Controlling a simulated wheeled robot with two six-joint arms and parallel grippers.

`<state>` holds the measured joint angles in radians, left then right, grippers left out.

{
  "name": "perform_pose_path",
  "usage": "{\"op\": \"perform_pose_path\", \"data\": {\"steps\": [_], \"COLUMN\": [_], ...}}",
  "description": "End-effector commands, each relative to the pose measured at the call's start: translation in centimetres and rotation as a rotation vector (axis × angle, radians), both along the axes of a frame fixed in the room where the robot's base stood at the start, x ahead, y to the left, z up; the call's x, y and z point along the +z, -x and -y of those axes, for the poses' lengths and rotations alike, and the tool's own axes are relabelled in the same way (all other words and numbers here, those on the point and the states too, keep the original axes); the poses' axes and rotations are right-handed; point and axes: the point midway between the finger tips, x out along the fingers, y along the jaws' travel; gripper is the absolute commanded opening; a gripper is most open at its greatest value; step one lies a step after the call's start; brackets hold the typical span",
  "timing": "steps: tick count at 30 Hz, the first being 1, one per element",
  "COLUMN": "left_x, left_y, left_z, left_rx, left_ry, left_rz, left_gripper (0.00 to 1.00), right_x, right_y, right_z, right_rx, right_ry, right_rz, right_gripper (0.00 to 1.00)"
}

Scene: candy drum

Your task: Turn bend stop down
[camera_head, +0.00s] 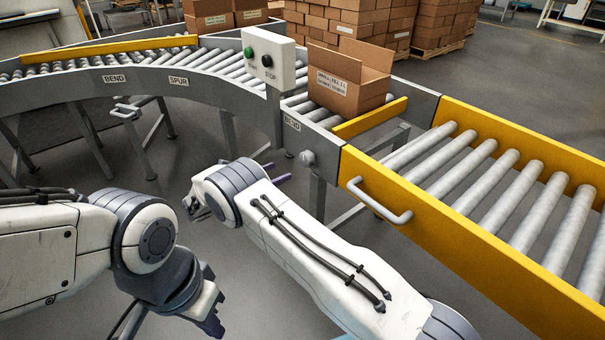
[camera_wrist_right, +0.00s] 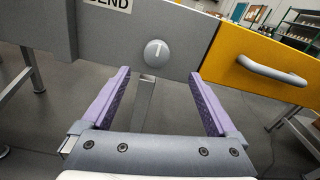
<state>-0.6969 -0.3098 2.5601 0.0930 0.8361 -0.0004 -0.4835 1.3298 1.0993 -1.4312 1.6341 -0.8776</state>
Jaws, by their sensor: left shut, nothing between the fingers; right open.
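A round grey knob (camera_head: 307,158) sits on the conveyor side beside a BEND label (camera_head: 291,122). In the right wrist view the knob (camera_wrist_right: 157,53) carries a short white mark, roughly upright with a slanted top. A yellow bar (camera_head: 370,118) stands across the rollers in front of an open carton (camera_head: 348,82). My right gripper (camera_wrist_right: 158,73) is open, its purple fingers either side of and below the knob, apart from it. In the head view the right gripper (camera_head: 277,172) is mostly hidden by its arm. My left gripper (camera_head: 212,312) is low at the left, shut and empty.
A yellow-sided roller section with a grey handle (camera_head: 379,203) adjoins at the right. A post holds a control box (camera_head: 268,60) with green and black buttons. BEND (camera_head: 115,78) and SPUR (camera_head: 179,81) labels mark the curved conveyor. Stacked cartons (camera_head: 350,20) stand behind.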

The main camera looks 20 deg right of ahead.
Motion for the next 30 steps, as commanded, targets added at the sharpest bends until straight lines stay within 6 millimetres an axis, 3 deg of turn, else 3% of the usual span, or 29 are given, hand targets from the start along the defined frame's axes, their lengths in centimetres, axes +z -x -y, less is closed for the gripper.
{"op": "perform_pose_path", "data": {"steps": [1,7,21,30], "left_x": [-0.5,-0.6,-1.1,-1.1], "left_y": [0.0,0.0,0.0,0.0], "left_z": [0.0,0.0,0.0,0.0], "left_rx": [0.0,0.0,0.0,0.0], "left_ry": [0.0,0.001,0.0,0.0], "left_rz": [0.0,0.001,0.0,0.0], "left_gripper": [0.0,0.0,0.0,0.0], "right_x": [-0.9,-1.0,-1.1,-1.1], "right_y": [-0.2,-1.0,-3.6,-4.1], "right_z": [0.1,1.7,9.1,10.1], "right_rx": [0.006,0.009,0.01,0.013], "right_ry": [0.025,0.053,0.049,0.048], "right_rz": [-0.005,-0.008,-0.008,-0.008], "right_gripper": [0.94,0.94,0.94,0.94]}}
